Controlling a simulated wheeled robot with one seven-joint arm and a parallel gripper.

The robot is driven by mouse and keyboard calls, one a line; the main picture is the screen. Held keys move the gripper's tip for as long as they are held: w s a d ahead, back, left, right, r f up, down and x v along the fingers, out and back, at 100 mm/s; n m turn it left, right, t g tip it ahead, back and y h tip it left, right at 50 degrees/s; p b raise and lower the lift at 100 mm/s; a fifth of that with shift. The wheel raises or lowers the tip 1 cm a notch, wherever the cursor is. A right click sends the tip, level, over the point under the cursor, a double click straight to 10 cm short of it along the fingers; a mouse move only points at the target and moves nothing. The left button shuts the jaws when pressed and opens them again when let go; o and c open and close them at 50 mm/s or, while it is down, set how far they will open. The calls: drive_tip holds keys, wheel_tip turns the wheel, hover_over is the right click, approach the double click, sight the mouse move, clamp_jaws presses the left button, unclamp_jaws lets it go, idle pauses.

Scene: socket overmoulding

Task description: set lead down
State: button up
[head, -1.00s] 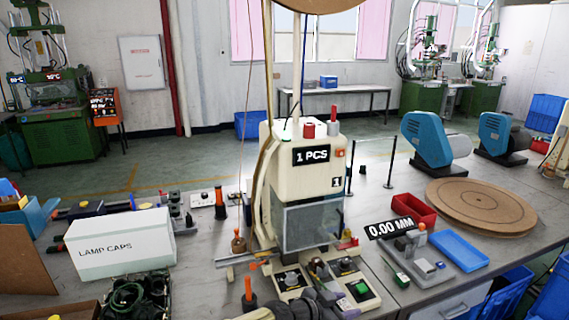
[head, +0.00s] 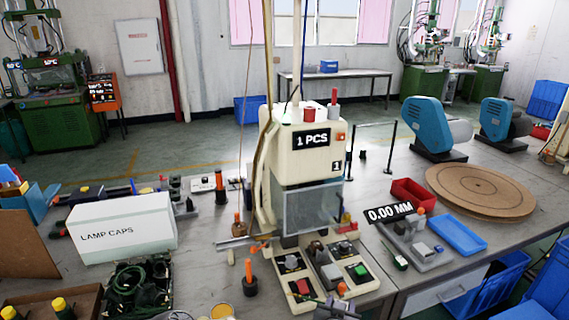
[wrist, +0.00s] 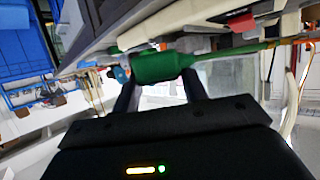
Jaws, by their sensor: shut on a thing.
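My gripper (wrist: 160,82) shows in the wrist view with its two dark fingers on either side of a thick green body. This body is part of the lead (wrist: 156,66), and a thinner green cable runs from it to the right. The gripper is shut on the lead. Grey surfaces and small parts lie close behind it, and I cannot tell whether the lead touches them. In the head view, a dark part at the bottom edge, in front of the press (head: 308,150), may be my gripper; the lead is not clear there.
A white lamp caps box (head: 122,228) and a pile of dark green leads (head: 138,285) are at the left. A red tray (head: 412,192), a blue tray (head: 458,235) and a round brown board (head: 480,200) are at the right. Button panels stand before the press.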

drive_tip(key=shift+w+d+f+n+t+y, duration=0.1)
drive_tip(key=shift+f+n+t+y, duration=0.1)
drive_tip(key=shift+f+n+y, duration=0.9)
drive_tip(key=shift+w+d+f+n+t+y, duration=0.1)
drive_tip(key=shift+f+n+t+y, duration=0.1)
drive_tip(key=shift+f+n+y, duration=0.9)
drive_tip(key=shift+s+d+f+m, duration=0.2)
drive_tip(key=shift+f+m, duration=0.1)
drive_tip(key=shift+f, duration=0.05)
drive_tip(key=shift+w+a+r, duration=0.15)
drive_tip(key=shift+r, duration=0.25)
drive_tip(key=shift+w+a+r, duration=0.15)
drive_tip(key=shift+r, duration=0.25)
wheel_tip(320, 180, up, 8)
drive_tip(key=p, duration=0.8)
drive_tip(key=shift+s+f, duration=0.1)
drive_tip(key=shift+f, duration=0.05)
drive_tip(key=shift+f, duration=0.1)
wheel_tip(320, 180, down, 10)
drive_tip(key=s, duration=0.2)
